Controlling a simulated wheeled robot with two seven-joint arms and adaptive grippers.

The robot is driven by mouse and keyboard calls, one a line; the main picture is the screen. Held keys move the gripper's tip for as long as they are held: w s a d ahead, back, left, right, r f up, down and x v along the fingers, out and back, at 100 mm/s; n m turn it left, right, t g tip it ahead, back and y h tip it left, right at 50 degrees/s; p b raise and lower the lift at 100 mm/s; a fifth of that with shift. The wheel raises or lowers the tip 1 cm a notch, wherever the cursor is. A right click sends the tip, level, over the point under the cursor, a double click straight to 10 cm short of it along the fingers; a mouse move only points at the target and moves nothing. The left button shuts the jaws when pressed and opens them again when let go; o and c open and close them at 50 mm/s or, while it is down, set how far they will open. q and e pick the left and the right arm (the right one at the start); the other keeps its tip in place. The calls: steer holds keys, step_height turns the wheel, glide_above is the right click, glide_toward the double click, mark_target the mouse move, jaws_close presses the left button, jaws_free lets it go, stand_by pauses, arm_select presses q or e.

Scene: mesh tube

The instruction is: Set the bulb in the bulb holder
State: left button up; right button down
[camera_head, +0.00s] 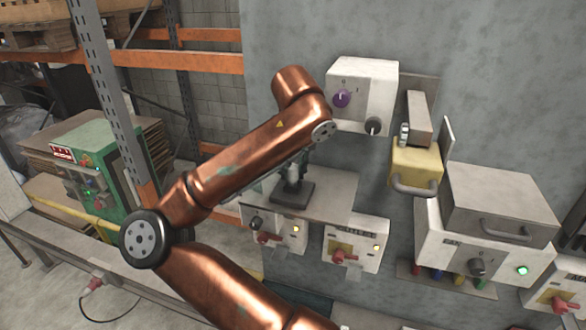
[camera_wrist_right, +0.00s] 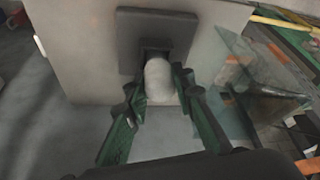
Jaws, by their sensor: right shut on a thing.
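The bulb (camera_wrist_right: 158,82) is a pale, rounded white piece between the two green-and-black fingers of my right gripper (camera_wrist_right: 157,92) in the wrist view. My right gripper is shut on it. The bulb holder (camera_wrist_right: 135,28) is a dark square plate with a darker socket at its middle. The bulb's far end is at that socket; how deep it sits is hidden. In the head view my right gripper (camera_head: 294,168) points down just above the dark base of the holder (camera_head: 291,194), partly behind my copper arm. My left gripper is not in view.
The holder stands on a light grey shelf (camera_head: 335,205) at the wall. Boxes with knobs and lights (camera_head: 355,240) are below it. A white box with a purple knob (camera_head: 362,90) is above, close to my wrist. A yellow box (camera_head: 415,165) is to the right.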

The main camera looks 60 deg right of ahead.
steer(key=shift+s+f, duration=0.1)
steer(key=shift+f, duration=0.05)
steer(key=c, duration=1.7)
jaws_free()
steer(key=shift+o, duration=0.2)
steer(key=shift+r, duration=0.25)
steer(key=shift+a+r, duration=0.15)
steer(key=shift+r, duration=0.2)
steer(key=b+v, duration=0.1)
steer(key=v, duration=1)
steer(key=shift+b, duration=0.4)
